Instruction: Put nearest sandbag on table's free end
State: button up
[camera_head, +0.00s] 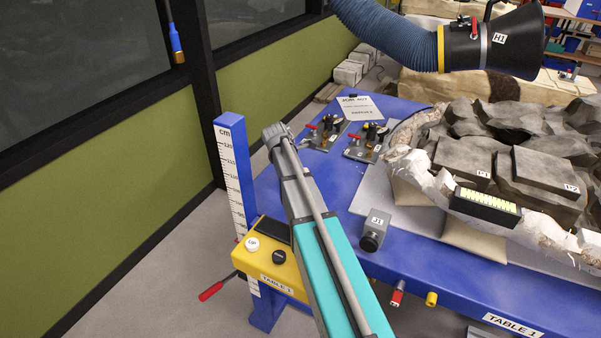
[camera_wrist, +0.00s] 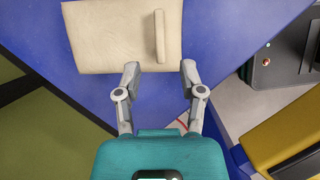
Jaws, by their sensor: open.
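A beige sandbag (camera_wrist: 105,38) with a raised strap-like ridge (camera_wrist: 160,36) lies over the blue table surface in the wrist view. My gripper (camera_wrist: 160,67) is open, its two fingers apart at the bag's near edge, the ridge lined up between them. Whether the fingers touch the bag, I cannot tell. Other beige sandbags (camera_head: 475,240) sit under the fossil block (camera_head: 480,165).
A blue post with a cm scale (camera_head: 236,180) and a yellow control panel (camera_head: 270,262) stand at the table's left. Small clamp devices (camera_head: 325,133), a grey J1 box (camera_head: 375,230) and a paper sheet (camera_head: 360,107) are on the table. A blue extraction hose (camera_head: 385,35) hangs above.

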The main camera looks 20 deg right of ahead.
jog(key=shift+p+v, duration=1.9)
jog(key=shift+v, duration=0.5)
